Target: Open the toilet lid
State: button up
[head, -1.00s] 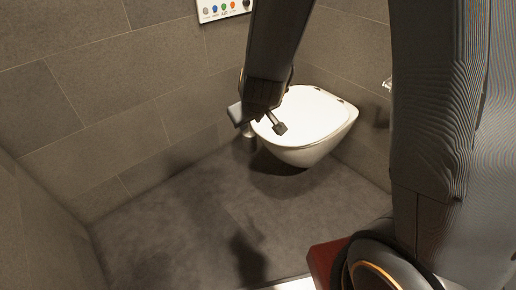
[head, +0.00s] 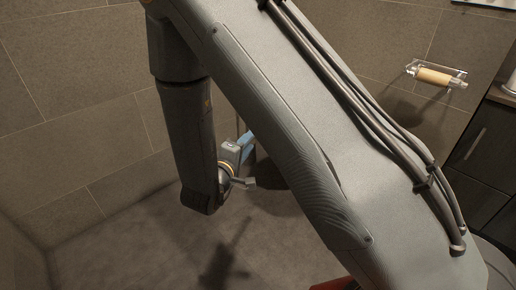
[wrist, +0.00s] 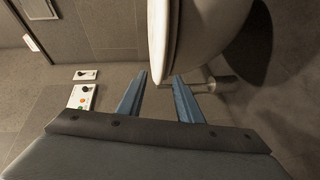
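The white toilet shows in the wrist view, with its closed lid (wrist: 162,35) seen edge-on and the rounded bowl (wrist: 215,25) to the right of it. My gripper (wrist: 160,78) is open, with its two blue fingers apart. The front edge of the lid appears in line with the gap between the fingertips; I cannot tell whether they touch it. In the head view my gripper (head: 246,162) is low beside my arm, and my arm hides the toilet.
A control panel with coloured buttons (wrist: 81,97) is on the wall in the wrist view. A toilet paper holder (head: 437,76) is on the wall at the right in the head view, near a dark cabinet (head: 485,150). Tiled walls enclose the space; the grey floor (head: 130,245) is clear.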

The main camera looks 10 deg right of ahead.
jog(key=w+d+f+n+h+b, duration=0.1)
jog(key=w+d+b, duration=0.3)
jog(key=w+b, duration=0.1)
jog(key=shift+w+d+f+t, duration=0.2)
jog(key=shift+d+f+t, duration=0.15)
jog(key=shift+t, duration=0.05)
jog(key=shift+c, duration=0.4)
grip_shut()
